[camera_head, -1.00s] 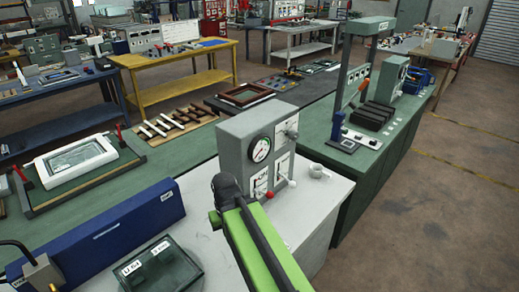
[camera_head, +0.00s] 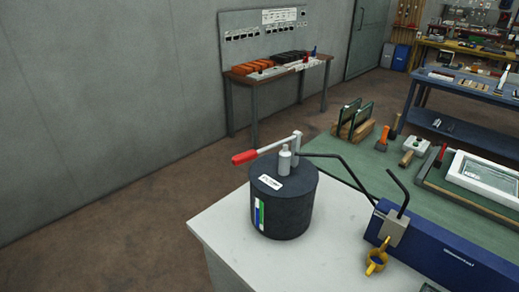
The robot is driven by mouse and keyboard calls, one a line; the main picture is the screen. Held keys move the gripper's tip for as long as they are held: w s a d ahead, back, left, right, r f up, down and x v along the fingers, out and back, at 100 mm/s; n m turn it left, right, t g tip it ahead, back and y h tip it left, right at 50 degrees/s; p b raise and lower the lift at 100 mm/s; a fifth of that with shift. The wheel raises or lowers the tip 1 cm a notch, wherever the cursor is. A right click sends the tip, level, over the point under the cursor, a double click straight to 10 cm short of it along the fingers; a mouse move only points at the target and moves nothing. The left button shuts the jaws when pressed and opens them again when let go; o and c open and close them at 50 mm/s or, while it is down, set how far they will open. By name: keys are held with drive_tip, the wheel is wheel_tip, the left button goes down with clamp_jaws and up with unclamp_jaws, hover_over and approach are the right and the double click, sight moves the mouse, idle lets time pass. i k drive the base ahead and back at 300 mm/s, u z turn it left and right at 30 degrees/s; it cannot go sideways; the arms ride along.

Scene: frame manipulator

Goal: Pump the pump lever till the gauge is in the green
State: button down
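The pump (camera_head: 283,205) is a dark grey cylinder on the white worktop, with a white label on its top. Its lever (camera_head: 268,150) has a red grip at the left end and a pale bar rising slightly to a bracket on the right, beside a light grey post. A narrow vertical gauge strip (camera_head: 259,215) on the pump's front left side shows white, green and blue; its exact reading is too small to tell. My gripper is not in view.
A blue box (camera_head: 430,250) with a bent black rod and a yellow ring part (camera_head: 376,256) stands right of the pump. A black rod runs from the pump toward it. The white worktop (camera_head: 225,222) is bare left of the pump. A green bench (camera_head: 390,165) lies behind.

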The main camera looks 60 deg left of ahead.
sight(251, 155)
drive_tip(key=u, duration=2.15)
drive_tip(key=k, duration=0.5)
drive_tip(key=u, duration=0.25)
drive_tip(key=i, duration=0.5)
drive_tip(key=u, duration=0.1)
